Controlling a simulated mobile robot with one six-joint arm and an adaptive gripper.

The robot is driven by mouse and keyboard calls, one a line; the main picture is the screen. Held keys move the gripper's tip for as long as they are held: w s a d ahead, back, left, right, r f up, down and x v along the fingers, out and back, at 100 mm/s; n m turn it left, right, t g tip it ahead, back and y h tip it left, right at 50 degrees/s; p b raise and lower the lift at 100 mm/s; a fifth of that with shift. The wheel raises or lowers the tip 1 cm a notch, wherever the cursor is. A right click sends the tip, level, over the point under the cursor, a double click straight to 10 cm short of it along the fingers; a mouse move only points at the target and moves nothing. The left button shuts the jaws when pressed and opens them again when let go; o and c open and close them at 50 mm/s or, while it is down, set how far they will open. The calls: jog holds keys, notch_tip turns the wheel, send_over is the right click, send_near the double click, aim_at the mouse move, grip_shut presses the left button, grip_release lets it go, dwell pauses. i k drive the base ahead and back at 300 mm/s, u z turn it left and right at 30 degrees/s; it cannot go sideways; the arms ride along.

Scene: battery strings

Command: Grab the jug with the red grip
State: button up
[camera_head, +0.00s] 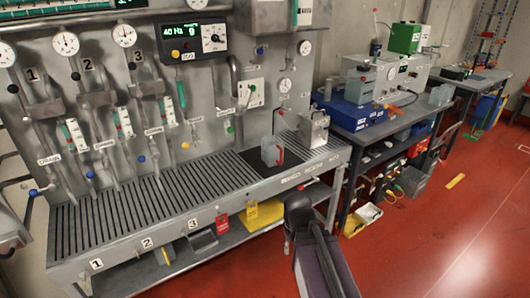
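A clear jug with a red grip (272,152) stands upright on a dark mat (246,163) on the right part of the slatted metal bench. Its red grip faces right. My arm comes up from the bottom of the view, and its dark end (299,208) is in front of the bench, below and right of the jug. It is apart from the jug in the picture. I cannot make out gripper fingers there, nor whether anything is held.
A metal box (313,130) stands on the bench right of the jug. A panel of gauges, valves and pipes rises behind. A second table (400,124) with a blue unit (352,112) and another clear container (440,95) stands at right. The red floor (440,220) in front is mostly clear.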

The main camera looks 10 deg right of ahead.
aim_at(273, 147)
jog(key=z, duration=0.05)
jog(key=i, duration=0.3)
jog(key=z, duration=0.05)
jog(key=k, duration=1.3)
jog(key=u, duration=0.45)
jog(key=i, duration=1.8)
jog(key=z, duration=0.4)
